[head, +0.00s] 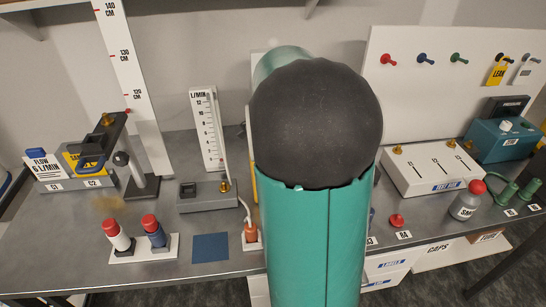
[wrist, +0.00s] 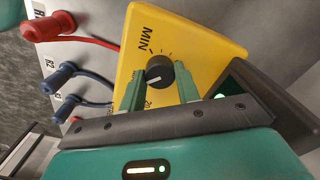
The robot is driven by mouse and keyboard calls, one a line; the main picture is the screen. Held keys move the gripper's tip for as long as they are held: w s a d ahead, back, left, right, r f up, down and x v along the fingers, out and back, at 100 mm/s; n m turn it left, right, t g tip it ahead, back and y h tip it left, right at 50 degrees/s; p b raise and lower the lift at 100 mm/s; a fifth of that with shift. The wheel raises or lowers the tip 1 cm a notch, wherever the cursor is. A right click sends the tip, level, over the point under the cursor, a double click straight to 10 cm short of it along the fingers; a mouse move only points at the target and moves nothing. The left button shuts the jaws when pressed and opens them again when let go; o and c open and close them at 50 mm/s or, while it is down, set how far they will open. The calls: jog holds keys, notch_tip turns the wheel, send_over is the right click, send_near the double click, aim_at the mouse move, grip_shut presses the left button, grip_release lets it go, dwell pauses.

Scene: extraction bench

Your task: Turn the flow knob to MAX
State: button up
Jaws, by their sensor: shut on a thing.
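The black flow knob (wrist: 160,68) stands on a yellow panel (wrist: 205,42) in the wrist view. A short white pointer mark shows on its face, at the side toward my gripper. The word MIN is printed up and left of the knob, and a "20" shows below left, partly behind a finger. My gripper (wrist: 160,75) has one green finger on each side of the knob and is shut on it. In the head view my own arm hides the knob and my gripper.
Red and blue plugs with leads (wrist: 62,75) sit left of the yellow panel. On the bench (head: 120,280), a flow meter (head: 206,130) stands left of my arm and a white test box (head: 437,170) right.

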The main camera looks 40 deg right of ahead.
jog(key=shift+r, duration=0.1)
jog(key=o, duration=1)
notch_tip(320, 180, up, 14)
jog(key=shift+f, duration=0.15)
